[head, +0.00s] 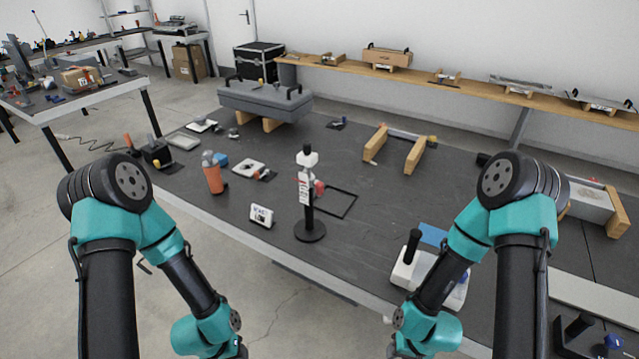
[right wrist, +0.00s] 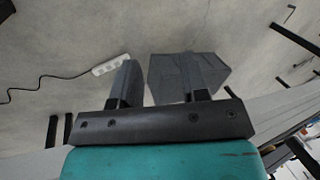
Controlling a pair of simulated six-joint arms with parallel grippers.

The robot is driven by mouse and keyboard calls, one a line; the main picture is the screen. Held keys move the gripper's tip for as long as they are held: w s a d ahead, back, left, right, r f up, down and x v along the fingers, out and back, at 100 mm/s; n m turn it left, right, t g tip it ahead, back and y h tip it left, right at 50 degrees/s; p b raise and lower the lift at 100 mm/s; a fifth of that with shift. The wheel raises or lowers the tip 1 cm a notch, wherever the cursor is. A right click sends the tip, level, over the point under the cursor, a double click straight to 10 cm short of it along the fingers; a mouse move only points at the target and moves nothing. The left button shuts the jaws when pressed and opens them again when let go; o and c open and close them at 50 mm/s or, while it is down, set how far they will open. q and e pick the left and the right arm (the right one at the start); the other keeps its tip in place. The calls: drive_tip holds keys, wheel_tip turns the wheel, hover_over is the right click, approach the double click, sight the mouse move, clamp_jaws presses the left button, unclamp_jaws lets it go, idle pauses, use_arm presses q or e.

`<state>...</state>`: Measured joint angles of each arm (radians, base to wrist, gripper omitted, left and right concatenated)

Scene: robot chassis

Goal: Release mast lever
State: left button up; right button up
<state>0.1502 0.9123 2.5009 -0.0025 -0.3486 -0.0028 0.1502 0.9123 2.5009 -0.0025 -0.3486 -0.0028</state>
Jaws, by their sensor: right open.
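A black mast (head: 309,212) stands upright on a round black base on the dark table, near its front edge. It carries a white label and has a white block and a black tip at its top. A red knob (head: 319,188) shows at the right side of the mast; how it joins the mast is too small to tell. In the right wrist view my right gripper (right wrist: 160,80) is open with nothing between its fingers, facing the floor. In the head view both arms reach down to the bottom edge, away from the mast, and my left gripper is out of frame.
A small white sign (head: 262,216) and an orange bottle (head: 212,175) stand left of the mast. A white device with a black handle (head: 411,247) sits to the right, partly behind my right arm. A thin black frame (head: 340,203) lies beside the mast. The tabletop behind it is mostly clear.

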drive_tip(key=shift+w+a+r, duration=0.1)
drive_tip(key=shift+w+a, duration=0.05)
drive_tip(key=shift+w, duration=0.05)
drive_tip(key=c, duration=0.3)
drive_tip(key=w+a+r+m+t, duration=0.1)
drive_tip(key=m, duration=0.1)
drive_tip(key=w+a+r+m+h, duration=0.1)
drive_tip(key=m, duration=0.1)
drive_tip(key=w+a+r+m+t, duration=0.1)
drive_tip(key=a+m, duration=0.1)
drive_tip(key=shift+w+a+r+t+h, duration=0.1)
drive_tip(key=shift+w+t+h, duration=0.2)
drive_tip(key=shift+w, duration=0.1)
clamp_jaws()
drive_tip(key=a+r+m+t+h, duration=0.65)
drive_tip(key=a+r+m, duration=0.8)
drive_tip(key=m, duration=0.55)
drive_tip(key=w+a+r+h, duration=0.1)
drive_tip(key=w+a+r, duration=0.3)
drive_tip(key=r, duration=0.3)
drive_tip(key=w+a+r+g+h, duration=0.1)
drive_tip(key=w+a+r, duration=0.4)
drive_tip(key=w+r, duration=0.1)
drive_tip(key=w+a+r+h, duration=0.2)
drive_tip(key=w+a+r, duration=0.3)
drive_tip(key=r, duration=0.4)
drive_tip(key=shift+w+n, duration=0.4)
drive_tip(key=shift+w, duration=0.1)
drive_tip(key=shift+r+g, duration=0.1)
drive_tip(key=shift+g, duration=0.15)
